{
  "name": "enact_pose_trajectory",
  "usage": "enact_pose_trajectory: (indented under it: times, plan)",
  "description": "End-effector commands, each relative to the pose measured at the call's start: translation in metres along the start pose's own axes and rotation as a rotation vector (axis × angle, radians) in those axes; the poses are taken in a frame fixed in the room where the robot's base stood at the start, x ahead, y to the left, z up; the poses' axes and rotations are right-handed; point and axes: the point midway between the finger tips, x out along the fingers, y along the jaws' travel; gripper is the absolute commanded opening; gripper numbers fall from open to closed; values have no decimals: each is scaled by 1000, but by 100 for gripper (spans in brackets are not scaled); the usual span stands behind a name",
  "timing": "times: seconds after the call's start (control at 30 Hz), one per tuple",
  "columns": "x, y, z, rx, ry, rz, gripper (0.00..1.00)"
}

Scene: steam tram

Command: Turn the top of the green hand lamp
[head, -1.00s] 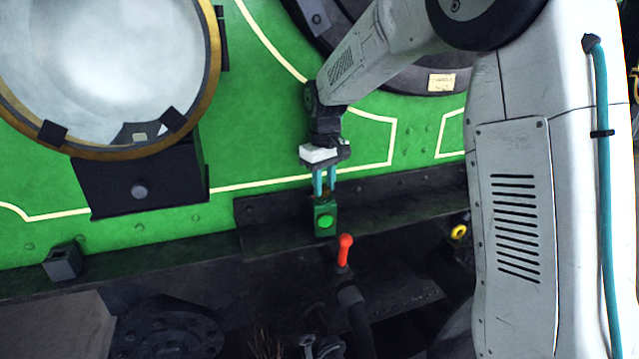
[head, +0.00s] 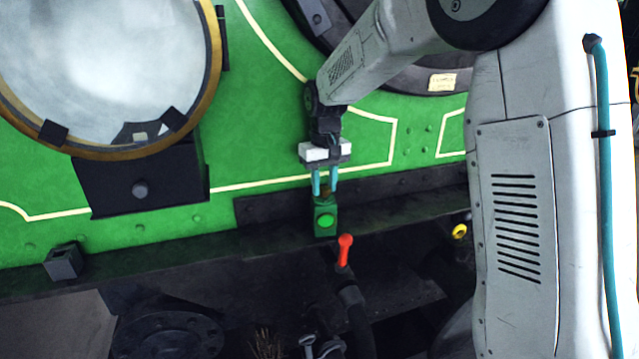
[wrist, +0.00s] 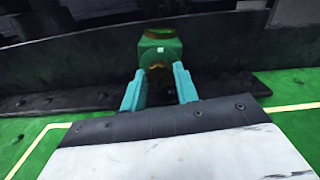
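The green hand lamp (head: 325,222) stands upright on the dark ledge below the green panel in the head view, with a bright green round lens on its front. Its brownish top (head: 326,191) shows between my fingers. My gripper (head: 325,192) points down at the lamp from above, with two teal fingers apart. In the wrist view the lamp (wrist: 160,52) lies just past the fingertips of my gripper (wrist: 159,70), with a clear gap between the fingers. I cannot tell whether either finger touches the top.
A red-handled lever (head: 345,250) stands just right of and below the lamp. A yellow ring-shaped part (head: 460,232) is further right. A small dark block (head: 63,262) sits at the ledge's left. A large round brass-rimmed glass (head: 100,70) fills the upper left.

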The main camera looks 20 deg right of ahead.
Motion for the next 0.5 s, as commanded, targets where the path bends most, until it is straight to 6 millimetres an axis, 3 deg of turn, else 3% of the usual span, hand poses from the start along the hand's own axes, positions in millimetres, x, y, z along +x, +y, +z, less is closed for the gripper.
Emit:
enact_pose_trajectory:
  times: [0.07, 0.37, 0.5]
  plan:
    - [0, 0, 0, 0, 1, 0, 50]
    - [-2, 0, 0, -1, 1, 0, 50]
    - [-17, 0, -1, -1, 4, 1, 50]
